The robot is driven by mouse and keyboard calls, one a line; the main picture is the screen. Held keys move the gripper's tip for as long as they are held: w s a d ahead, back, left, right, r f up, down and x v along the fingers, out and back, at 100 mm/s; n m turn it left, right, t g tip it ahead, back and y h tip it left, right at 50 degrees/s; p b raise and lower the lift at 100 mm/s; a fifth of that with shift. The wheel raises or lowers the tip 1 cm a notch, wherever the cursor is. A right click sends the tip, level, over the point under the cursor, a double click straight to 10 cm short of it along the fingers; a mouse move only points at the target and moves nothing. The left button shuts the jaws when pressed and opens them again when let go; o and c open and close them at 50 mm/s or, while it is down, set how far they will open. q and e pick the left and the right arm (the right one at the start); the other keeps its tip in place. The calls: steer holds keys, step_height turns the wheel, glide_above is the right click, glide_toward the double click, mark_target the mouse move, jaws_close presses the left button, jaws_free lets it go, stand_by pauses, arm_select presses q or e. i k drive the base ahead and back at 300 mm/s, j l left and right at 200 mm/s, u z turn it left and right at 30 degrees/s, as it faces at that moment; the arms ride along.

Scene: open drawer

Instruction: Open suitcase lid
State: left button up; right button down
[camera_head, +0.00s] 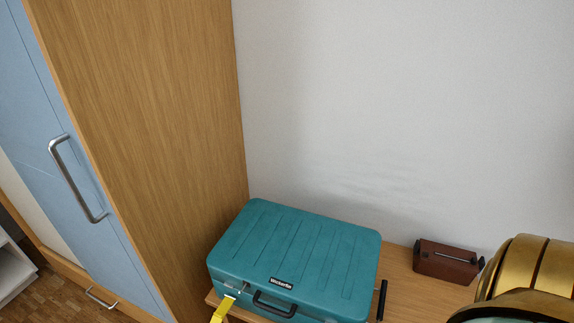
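A teal hard-shell suitcase (295,250) lies flat with its ribbed lid (310,235) shut. It rests on a wooden surface (398,290) against the white wall. A black handle (273,304) and a small dark label are on its front side. A silver latch (237,287) shows near the front left corner, with a yellow tag (222,309) hanging there. The lower front of the suitcase is cut off by the frame. Neither of my grippers is in view.
A tall wooden cabinet (150,120) with a blue door (60,110) and metal handle (76,180) stands close on the left. A small brown box (446,262) lies right of the suitcase. A black bar (381,299) stands at the suitcase's right side.

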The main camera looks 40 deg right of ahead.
mark_target(315, 267)
steer(key=l+z, duration=0.1)
steer(key=z, duration=0.95)
steer(key=i+j, duration=0.05)
